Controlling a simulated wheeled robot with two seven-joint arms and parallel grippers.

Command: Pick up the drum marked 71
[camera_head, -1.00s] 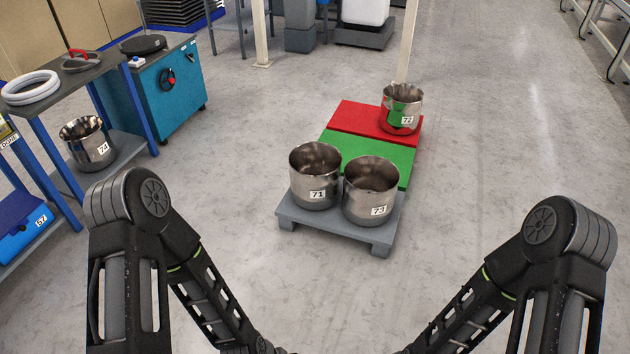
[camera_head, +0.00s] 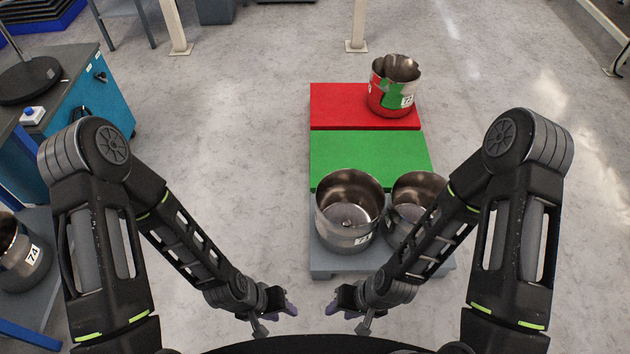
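The drum marked 71 (camera_head: 340,234) is an open-topped steel pot, upright on the grey pallet (camera_head: 328,262). Its label is turned to the lower right and partly hard to read. A second drum (camera_head: 414,190) stands close on its right, partly hidden behind my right arm; its label is hidden. My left gripper (camera_head: 287,302) is low in front of the pallet, to the left of and nearer than drum 71, not touching it. My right gripper (camera_head: 341,301) is just in front of the pallet, below drum 71, also apart from it. Both are small and dark, so their opening is unclear.
A green platform (camera_head: 365,157) and a red platform (camera_head: 337,107) lie behind the pallet. Drum 72 (camera_head: 396,88) stands on the red one. Drum 74 (camera_head: 22,257) is on a shelf at far left, near a blue cabinet (camera_head: 112,97). The floor left of the pallet is clear.

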